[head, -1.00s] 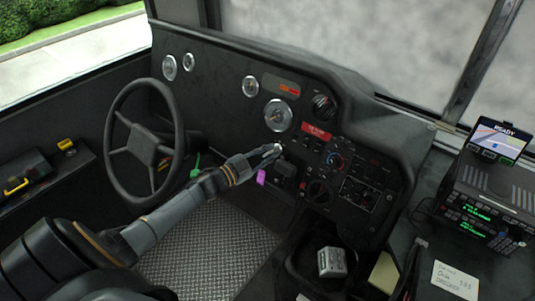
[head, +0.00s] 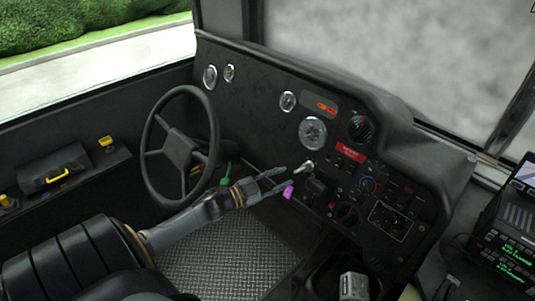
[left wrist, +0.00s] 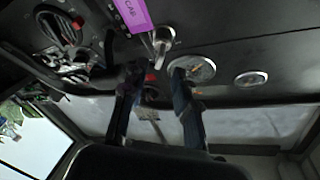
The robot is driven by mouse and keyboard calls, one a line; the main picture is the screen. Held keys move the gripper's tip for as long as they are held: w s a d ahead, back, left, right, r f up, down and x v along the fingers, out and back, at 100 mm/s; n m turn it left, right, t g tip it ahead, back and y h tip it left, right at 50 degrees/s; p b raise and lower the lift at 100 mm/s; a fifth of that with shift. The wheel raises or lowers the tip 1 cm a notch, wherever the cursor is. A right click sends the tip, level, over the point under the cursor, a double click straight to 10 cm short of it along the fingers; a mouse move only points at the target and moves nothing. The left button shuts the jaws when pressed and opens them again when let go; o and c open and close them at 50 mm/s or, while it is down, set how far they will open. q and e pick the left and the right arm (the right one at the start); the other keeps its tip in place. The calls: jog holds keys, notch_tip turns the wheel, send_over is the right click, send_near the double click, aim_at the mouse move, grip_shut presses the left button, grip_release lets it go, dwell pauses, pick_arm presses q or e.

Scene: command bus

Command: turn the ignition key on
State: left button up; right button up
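The ignition key (head: 304,170) is a small metallic piece sticking out of the dark dashboard, right of the steering wheel. A purple tag (head: 288,192) hangs below it. My left gripper (head: 287,177) is open, with its fingers spread just left of the key and apart from it. In the left wrist view, the key (left wrist: 162,40) and the lettered purple tag (left wrist: 133,14) show beyond the two spread fingers (left wrist: 155,75), with nothing between them. I cannot tell the key's switch position. My right gripper is not in view.
The steering wheel (head: 180,150) stands close to the left of my forearm. Gauges (head: 313,133), a red label (head: 350,151) and several knobs crowd the dashboard. A green-lit radio unit (head: 510,250) is at the right edge. Open floor plate (head: 225,255) lies below the arm.

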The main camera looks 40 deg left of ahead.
pick_arm(q)
jog(key=v, duration=0.5)
dwell(0.5)
jog(key=s+f+n+g+y, duration=0.2)
jog(key=s+f, duration=0.3)
jog(key=f, duration=0.5)
jog(key=s+d+f+n+g+y+p, duration=0.1)
jog(key=s+f+n+g+y, duration=0.3)
jog(key=f, duration=0.6)
jog(key=s+f+n+g, duration=0.1)
jog(key=s+f, duration=0.5)
jog(key=f, duration=0.4)
jog(key=s+d+f+g, duration=0.3)
jog(key=s+d+f, duration=0.2)
jog(key=s, duration=0.4)
jog(key=s+d+f+g+p, duration=0.1)
jog(key=s+d+f+g, duration=0.2)
jog(key=s+d+f, duration=0.2)
jog(key=s+d+f+n+g, duration=0.1)
jog(key=s+d+f+g, duration=0.2)
jog(key=s, duration=0.9)
jog(key=d+f, duration=0.2)
jog(key=d, duration=0.2)
jog(key=shift+s, duration=0.35)
jog(key=shift+w+a, duration=0.1)
